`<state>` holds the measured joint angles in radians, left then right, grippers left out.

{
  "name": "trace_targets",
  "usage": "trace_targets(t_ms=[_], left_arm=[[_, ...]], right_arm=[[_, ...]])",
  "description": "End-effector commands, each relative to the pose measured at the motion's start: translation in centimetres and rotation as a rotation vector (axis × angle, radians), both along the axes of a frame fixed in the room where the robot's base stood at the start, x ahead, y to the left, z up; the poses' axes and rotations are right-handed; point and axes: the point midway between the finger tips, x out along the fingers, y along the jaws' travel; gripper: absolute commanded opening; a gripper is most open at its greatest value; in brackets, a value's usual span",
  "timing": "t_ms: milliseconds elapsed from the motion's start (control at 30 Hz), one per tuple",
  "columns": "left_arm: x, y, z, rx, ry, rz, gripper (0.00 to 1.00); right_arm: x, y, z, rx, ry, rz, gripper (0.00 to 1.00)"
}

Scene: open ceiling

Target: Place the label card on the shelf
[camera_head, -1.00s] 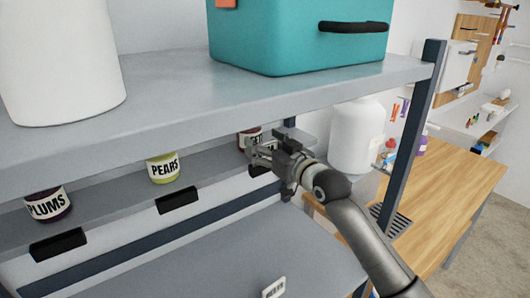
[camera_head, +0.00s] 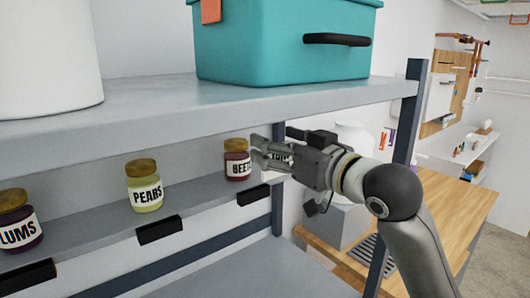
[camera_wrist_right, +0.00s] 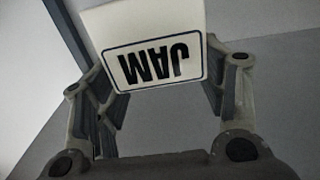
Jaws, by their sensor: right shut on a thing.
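The label card (camera_wrist_right: 150,45) is white with a dark blue frame and the word JAM, upside down in the right wrist view. It sits between the two fingers of my right gripper (camera_wrist_right: 165,95), which is shut on it. In the head view my right gripper (camera_head: 262,155) is in front of the lower shelf (camera_head: 95,225), close beside the BEETS jar (camera_head: 237,160). A small white lettered patch (camera_head: 282,157) shows behind its fingers, mostly covered. Contact between card and shelf cannot be told. My left gripper is not in view.
A PEARS jar (camera_head: 144,187) and a PLUMS jar (camera_head: 15,222) stand along the lower shelf, with black holders (camera_head: 160,230) on its front edge. The upper shelf (camera_head: 150,105) overhangs, carrying a teal box (camera_head: 280,45) and a white container (camera_head: 45,60). A blue-grey post (camera_head: 408,120) stands right.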

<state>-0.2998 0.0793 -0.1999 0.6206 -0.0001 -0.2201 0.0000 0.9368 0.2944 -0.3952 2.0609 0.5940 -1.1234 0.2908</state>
Motion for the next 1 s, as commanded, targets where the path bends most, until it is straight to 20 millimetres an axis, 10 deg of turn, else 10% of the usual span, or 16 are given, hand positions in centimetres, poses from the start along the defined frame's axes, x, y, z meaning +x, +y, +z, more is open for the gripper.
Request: trace_targets(t_ms=[467, 1000], left_arm=[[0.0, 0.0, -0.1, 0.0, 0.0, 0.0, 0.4], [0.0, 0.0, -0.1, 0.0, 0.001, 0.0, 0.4]], right_arm=[[-0.1, -3.7, -12.0, 0.0, 0.011, -0.18, 0.49], [-5.6, -10.0, -24.1, -0.001, 0.011, -0.444, 0.49]])
